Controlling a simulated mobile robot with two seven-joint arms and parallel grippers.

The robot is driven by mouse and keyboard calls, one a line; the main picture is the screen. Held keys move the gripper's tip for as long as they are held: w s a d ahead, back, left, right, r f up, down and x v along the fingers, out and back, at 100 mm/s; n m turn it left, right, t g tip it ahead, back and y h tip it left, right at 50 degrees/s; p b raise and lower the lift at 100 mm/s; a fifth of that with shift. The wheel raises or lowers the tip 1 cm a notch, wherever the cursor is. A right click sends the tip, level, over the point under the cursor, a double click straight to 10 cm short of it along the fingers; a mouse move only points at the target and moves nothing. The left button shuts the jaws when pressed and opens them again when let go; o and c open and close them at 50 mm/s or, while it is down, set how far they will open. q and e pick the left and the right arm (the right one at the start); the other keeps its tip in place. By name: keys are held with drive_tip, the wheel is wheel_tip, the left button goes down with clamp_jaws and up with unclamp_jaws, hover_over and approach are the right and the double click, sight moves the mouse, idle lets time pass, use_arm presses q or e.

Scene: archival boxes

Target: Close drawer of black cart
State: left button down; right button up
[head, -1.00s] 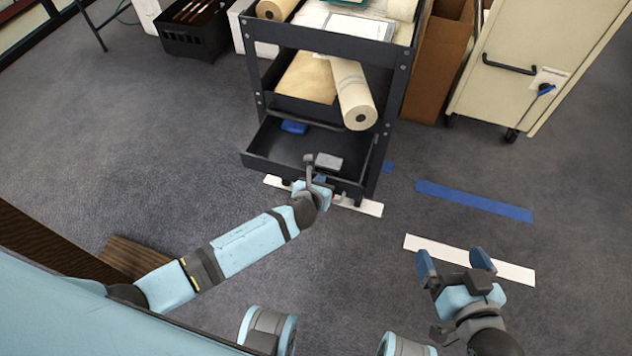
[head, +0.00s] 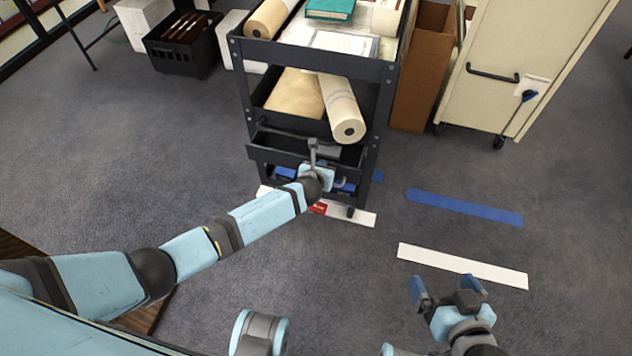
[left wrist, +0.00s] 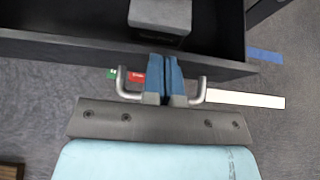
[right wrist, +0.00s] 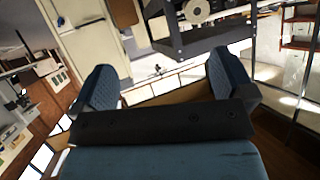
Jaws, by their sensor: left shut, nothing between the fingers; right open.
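The black cart (head: 310,56) stands at top centre in the head view. My right gripper (head: 447,290) is open and empty, apart from the cart.
Rolled paper (head: 341,108) sticks out of the cart's middle shelf. A brown box (head: 420,75) and a cream cabinet (head: 520,50) stand to the right. White (head: 462,264) and blue (head: 464,206) strips lie on the carpet. A black crate (head: 182,48) is at upper left.

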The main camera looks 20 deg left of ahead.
use_arm(q)
drive_tip(key=w, duration=0.6)
drive_tip(key=shift+d+b, duration=0.1)
drive_tip(key=shift+b, duration=0.25)
use_arm(e)
drive_tip(key=shift+w+a+r+t+y, duration=0.25)
drive_tip(key=shift+w+r, duration=0.1)
drive_tip(key=shift+r, duration=0.3)
drive_tip(key=shift+w+a+r+t+y, duration=0.1)
drive_tip(key=shift+w+r+t+y, duration=0.2)
drive_tip(key=shift+r, duration=0.3)
drive_tip(key=shift+s+f, duration=0.1)
drive_tip(key=shift+h, duration=0.25)
